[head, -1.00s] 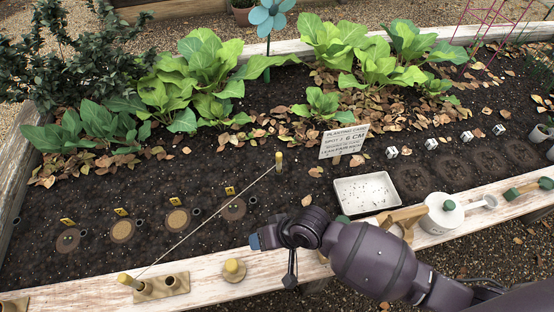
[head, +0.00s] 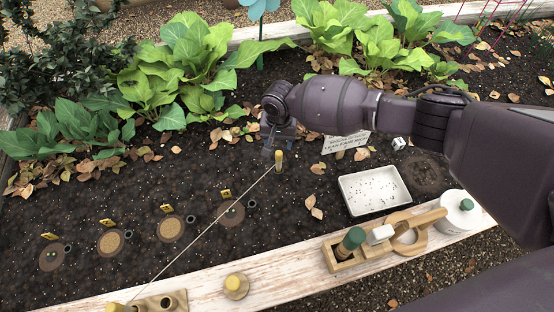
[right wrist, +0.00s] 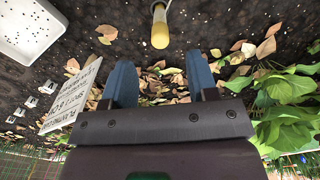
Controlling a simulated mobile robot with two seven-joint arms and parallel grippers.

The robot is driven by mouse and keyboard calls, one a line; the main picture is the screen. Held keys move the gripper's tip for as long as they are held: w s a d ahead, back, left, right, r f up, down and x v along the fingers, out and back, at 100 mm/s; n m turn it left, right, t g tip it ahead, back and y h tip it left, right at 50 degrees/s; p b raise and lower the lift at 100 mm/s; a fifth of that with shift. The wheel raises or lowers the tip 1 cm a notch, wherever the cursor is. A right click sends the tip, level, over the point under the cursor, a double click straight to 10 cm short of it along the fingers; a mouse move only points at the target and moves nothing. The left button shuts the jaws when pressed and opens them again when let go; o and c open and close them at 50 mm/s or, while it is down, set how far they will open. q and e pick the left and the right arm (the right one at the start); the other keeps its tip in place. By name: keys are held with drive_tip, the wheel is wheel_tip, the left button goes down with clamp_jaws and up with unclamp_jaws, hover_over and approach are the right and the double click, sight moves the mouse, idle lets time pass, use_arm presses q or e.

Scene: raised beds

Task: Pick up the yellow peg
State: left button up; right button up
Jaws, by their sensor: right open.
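A yellow-topped peg (head: 279,161) stands upright in the soil near the middle of the bed, with a string running from it to a second yellow-topped peg (head: 116,307) at the lower left. My right gripper (head: 269,148) is open and empty just beside and behind the standing peg. In the right wrist view the peg (right wrist: 160,28) lies beyond the two blue fingertips (right wrist: 160,68), roughly centred between them and apart from both. My left gripper is not in view.
A white tray (head: 350,201) lies right of the peg, and a sign (head: 345,143) is partly behind my arm. A wooden tool holder (head: 345,258), a white canister (head: 459,211) and a yellow-topped knob (head: 236,286) sit along the front board. Leafy plants (head: 200,75) fill the back.

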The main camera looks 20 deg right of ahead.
sight(279, 153)
drive_tip(key=shift+w+d+f, duration=0.15)
wheel_tip(279, 153, down, 5)
drive_tip(key=shift+r+b, duration=0.15)
drive_tip(key=shift+b, duration=0.85)
drive_tip(key=shift+f, duration=0.45)
wheel_tip(279, 153, down, 4)
drive_tip(key=b, duration=0.2)
drive_tip(key=shift+f+b, duration=0.1)
drive_tip(key=shift+b, duration=0.3)
drive_tip(key=shift+f, duration=0.25)
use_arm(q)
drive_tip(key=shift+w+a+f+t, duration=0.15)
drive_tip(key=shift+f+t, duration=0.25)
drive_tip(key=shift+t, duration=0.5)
use_arm(e)
drive_tip(key=shift+w, duration=0.15)
drive_tip(key=shift+r, duration=0.1)
clamp_jaws()
